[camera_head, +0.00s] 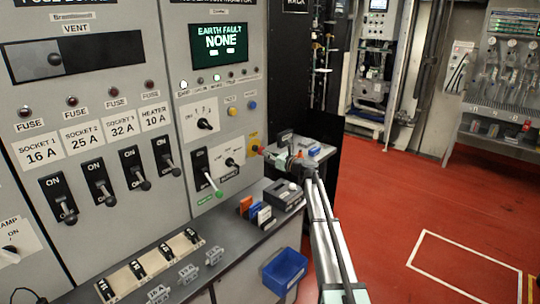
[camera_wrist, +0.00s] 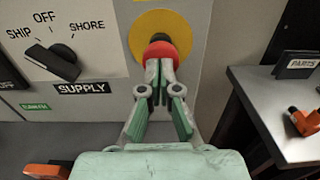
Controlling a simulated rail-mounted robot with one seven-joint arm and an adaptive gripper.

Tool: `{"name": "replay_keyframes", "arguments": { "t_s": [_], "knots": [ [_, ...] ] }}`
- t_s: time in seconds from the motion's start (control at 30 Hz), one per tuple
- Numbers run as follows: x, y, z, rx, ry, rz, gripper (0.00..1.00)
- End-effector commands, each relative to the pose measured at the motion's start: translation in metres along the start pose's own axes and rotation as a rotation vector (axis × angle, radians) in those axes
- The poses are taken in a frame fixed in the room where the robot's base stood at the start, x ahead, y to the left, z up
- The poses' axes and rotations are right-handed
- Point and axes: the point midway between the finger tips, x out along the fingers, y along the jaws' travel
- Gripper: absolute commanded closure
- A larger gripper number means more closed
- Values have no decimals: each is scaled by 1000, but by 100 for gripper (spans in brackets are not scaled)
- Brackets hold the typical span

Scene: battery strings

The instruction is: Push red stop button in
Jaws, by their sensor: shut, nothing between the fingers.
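The red stop button (camera_wrist: 161,56) sits on a round yellow plate (camera_wrist: 147,27) on the grey panel, in the upper middle of the wrist view. My gripper (camera_wrist: 159,68) is shut and empty. Its fingertips are at the lower front of the red button and cover part of it. They look to be touching it or very close; I cannot tell which, nor how far in the button is. In the head view the red button (camera_head: 261,150) shows small in front of its yellow plate (camera_head: 253,140), with my gripper (camera_head: 266,154) beside it.
Left of the button is the SUPPLY rotary switch (camera_wrist: 54,64), marked SHIP, OFF and SHORE. A bench (camera_wrist: 272,98) with a PARTS box (camera_wrist: 297,65) and an orange item (camera_wrist: 303,122) is at right. A blue bin (camera_head: 285,271) is below the counter. Red floor (camera_head: 400,210) is open at right.

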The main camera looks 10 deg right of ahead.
Motion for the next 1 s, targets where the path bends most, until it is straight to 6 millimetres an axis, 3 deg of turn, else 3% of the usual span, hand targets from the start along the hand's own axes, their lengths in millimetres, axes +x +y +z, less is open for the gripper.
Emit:
{"name": "replay_keyframes", "arguments": {
  "t_s": [0.2, 0.4, 0.7, 0.87, 1.0],
  "knots": [
    [1, 0, 0, 0, 0, 0, 100],
    [21, 0, -1, -1, 0, 2, 100],
    [21, 0, 1, 0, 0, 1, 100],
    [14, 1, 1, 0, -1, 0, 100],
    [-5, 3, 1, 0, -1, 1, 100]
  ]
}}
